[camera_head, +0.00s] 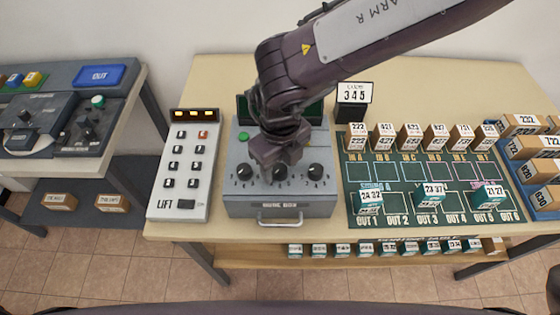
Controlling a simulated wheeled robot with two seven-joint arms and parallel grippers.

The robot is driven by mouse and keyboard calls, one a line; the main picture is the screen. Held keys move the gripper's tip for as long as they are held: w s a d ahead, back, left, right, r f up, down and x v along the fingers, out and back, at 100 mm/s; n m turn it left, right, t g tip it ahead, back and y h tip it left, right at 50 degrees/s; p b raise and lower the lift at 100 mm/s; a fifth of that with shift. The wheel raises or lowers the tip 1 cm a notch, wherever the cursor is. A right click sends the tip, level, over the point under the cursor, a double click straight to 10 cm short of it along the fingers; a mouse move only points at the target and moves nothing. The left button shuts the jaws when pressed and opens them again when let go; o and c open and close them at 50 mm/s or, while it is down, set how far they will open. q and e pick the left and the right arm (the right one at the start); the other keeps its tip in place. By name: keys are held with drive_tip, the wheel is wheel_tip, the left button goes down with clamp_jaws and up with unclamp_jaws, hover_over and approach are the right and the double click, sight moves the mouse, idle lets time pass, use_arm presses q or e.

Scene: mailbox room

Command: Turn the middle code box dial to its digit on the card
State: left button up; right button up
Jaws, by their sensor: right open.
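The grey code box (241,196) stands on the table with three black dials in a row on its face and a drawer handle below. The middle dial (281,174) is partly covered by my right gripper. The left dial (244,172) and right dial (315,171) are clear. The card (355,94) stands behind the box to the right and reads 345. My right gripper (279,178) points down over the middle dial and is open; whether its fingers touch the dial cannot be told. My left gripper is not in view.
A white LIFT keypad (181,165) lies left of the box. A green sorting board (432,190) with several small boxes lies to its right. Blue racks (520,160) hold boxes at the far right. A separate grey desk (60,115) stands left.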

drive_tip(key=c, duration=1)
drive_tip(key=shift+o, duration=0.2)
drive_tip(key=n, duration=0.3)
drive_tip(key=shift+n+b, duration=0.3)
drive_tip(key=shift+n, duration=0.1)
drive_tip(key=shift+w+n, duration=0.1)
drive_tip(key=shift+n, duration=1.8)
drive_tip(key=shift+r, duration=0.1)
drive_tip(key=o, duration=1)
drive_tip(key=shift+c, duration=0.2)
